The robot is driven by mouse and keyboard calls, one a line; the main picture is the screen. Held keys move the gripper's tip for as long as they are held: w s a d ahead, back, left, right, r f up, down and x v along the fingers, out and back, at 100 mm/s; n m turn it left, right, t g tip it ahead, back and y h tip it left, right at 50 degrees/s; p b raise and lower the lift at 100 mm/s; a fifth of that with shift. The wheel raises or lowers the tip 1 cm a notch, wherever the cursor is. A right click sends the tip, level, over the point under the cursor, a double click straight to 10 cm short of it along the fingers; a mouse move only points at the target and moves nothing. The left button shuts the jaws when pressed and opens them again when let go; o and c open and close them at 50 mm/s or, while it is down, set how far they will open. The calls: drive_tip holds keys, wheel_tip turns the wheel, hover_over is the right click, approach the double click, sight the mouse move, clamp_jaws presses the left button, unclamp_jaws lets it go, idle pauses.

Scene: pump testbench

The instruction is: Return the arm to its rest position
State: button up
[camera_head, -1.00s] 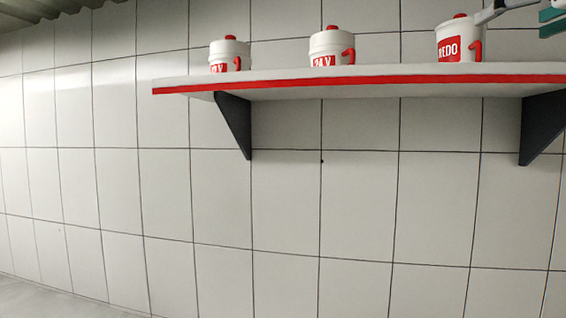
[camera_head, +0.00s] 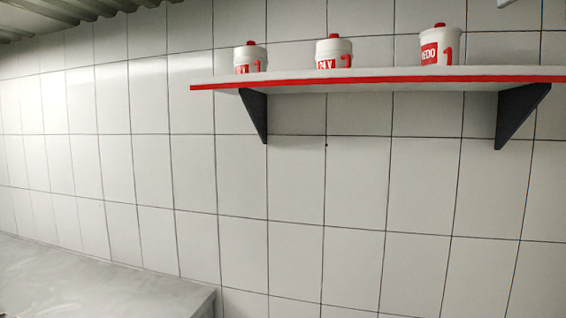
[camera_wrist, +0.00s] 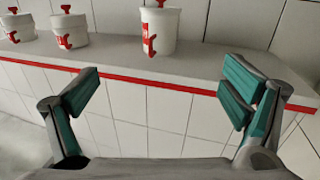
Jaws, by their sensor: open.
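My gripper (camera_wrist: 165,95) shows in the wrist view with its two teal-padded fingers spread wide apart and nothing between them. It faces the front edge of a white shelf with a red edge strip (camera_wrist: 130,82). In the head view the gripper is out of the picture; only a small pale piece, probably of my arm, shows at the top right edge.
A grey surface (camera_head: 100,280) lies at lower left. The tiled wall below the shelf is bare.

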drive_tip(key=s+a+f+n+g+y, duration=0.1)
drive_tip(key=a+f+n+g, duration=0.2)
drive_tip(key=a+f+n, duration=0.45)
drive_tip(key=s+a+f+n+g+y, duration=0.1)
drive_tip(key=s+a+f+n+g, duration=0.3)
drive_tip(key=f, duration=0.6)
drive_tip(key=w+a+f+n+g+y, duration=0.1)
drive_tip(key=a+f+n, duration=0.4)
drive_tip(key=f+n, duration=0.3)
drive_tip(key=s+a+f+n+g+h, duration=0.1)
drive_tip(key=s+f+n+g, duration=0.1)
drive_tip(key=s+f+n, duration=0.4)
drive_tip(key=s+a+f+n+g+h, duration=0.1)
drive_tip(key=s+a+f+n+g, duration=0.1)
drive_tip(key=s+f+n, duration=0.4)
wheel_tip(320, 180, down, 9)
drive_tip(key=n, duration=0.4)
drive_tip(key=shift+s+a+r+h, duration=0.2)
drive_tip(key=shift+s+a+h, duration=0.05)
drive_tip(key=shift+h, duration=0.05)
